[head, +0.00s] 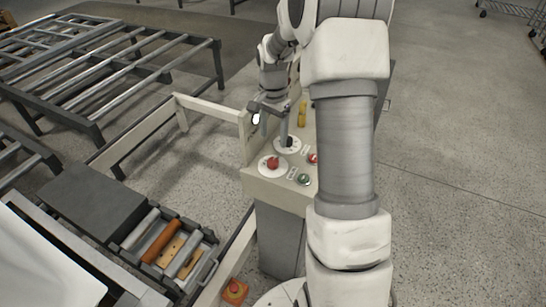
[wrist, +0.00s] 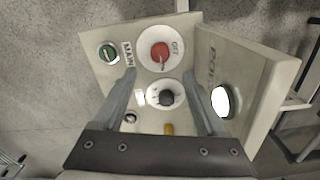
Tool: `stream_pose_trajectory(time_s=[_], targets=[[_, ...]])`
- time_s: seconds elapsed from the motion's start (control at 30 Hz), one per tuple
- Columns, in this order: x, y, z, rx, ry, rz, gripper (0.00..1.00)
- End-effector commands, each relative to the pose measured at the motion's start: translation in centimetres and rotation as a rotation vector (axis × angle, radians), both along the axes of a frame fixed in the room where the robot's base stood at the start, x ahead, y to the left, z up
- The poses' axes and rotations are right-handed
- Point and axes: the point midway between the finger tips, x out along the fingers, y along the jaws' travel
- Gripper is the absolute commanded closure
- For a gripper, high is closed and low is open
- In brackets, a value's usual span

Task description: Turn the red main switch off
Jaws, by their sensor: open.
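The red main switch (head: 271,163) is a round red knob on a white disc near the front corner of the control panel. In the wrist view the red switch (wrist: 160,53) lies just beyond my fingertips, with an "OFF" mark on its disc and a "MAIN" label (wrist: 128,54) to its left. My gripper (wrist: 160,78) is open and empty, its two fingers spread either side of a black selector knob (wrist: 166,98) on a second white disc. In the head view my gripper (head: 274,136) points down at the panel, behind the red switch. Contact with the knob cannot be told.
A green button (wrist: 109,52) and a red button (head: 313,158) sit on the panel (head: 264,188). A yellow part (head: 301,112) stands farther back. A roller conveyor (head: 165,245) lies left. My arm hides the panel's right side.

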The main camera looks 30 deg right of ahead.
Motion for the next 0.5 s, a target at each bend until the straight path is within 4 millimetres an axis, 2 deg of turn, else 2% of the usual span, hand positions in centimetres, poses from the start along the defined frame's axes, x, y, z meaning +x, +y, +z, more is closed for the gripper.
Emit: stream_pose_trajectory(time_s=[0.1, 0.3, 0.5], targets=[[-0.1, 0.1, -2.7, 0.003, 0.004, 0.001, 0.26], [-0.1, 0.1, -6.7, 0.002, 0.002, 0.000, 0.26], [0.0, 0.0, -9.0, 0.000, -0.001, 0.000, 0.26]])
